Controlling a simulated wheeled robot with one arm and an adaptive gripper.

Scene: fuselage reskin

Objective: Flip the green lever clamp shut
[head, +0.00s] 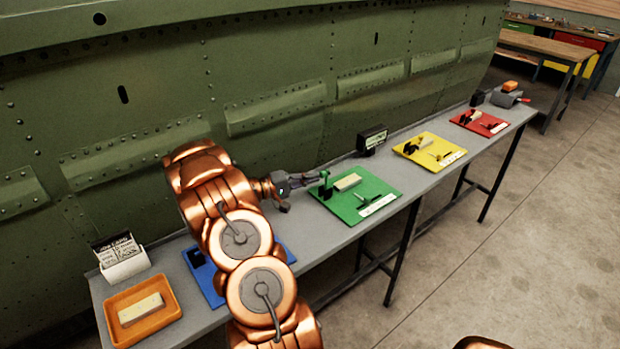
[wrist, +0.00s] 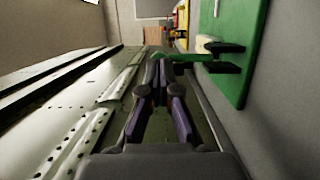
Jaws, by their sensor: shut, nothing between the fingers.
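The green lever clamp (head: 324,182) stands on the left part of the green board (head: 378,198), beside a pale block (head: 347,182). Its green handle appears raised in the head view. In the wrist view the clamp (wrist: 190,57) shows a green bar and dark parts just beyond and right of my fingers, with the green board (wrist: 240,60) at the right. My gripper (head: 314,178) is shut and empty, with its fingertips close to the left side of the clamp. I cannot tell whether they touch it. The gripper also shows in the wrist view (wrist: 160,64).
A blue board (head: 207,280) lies partly behind my arm. Yellow (head: 440,155) and red (head: 484,122) boards lie farther along the narrow grey bench (head: 300,232). A dark display box (head: 371,140) stands behind the green board. The riveted green fuselage wall (head: 270,70) rises along the bench's back.

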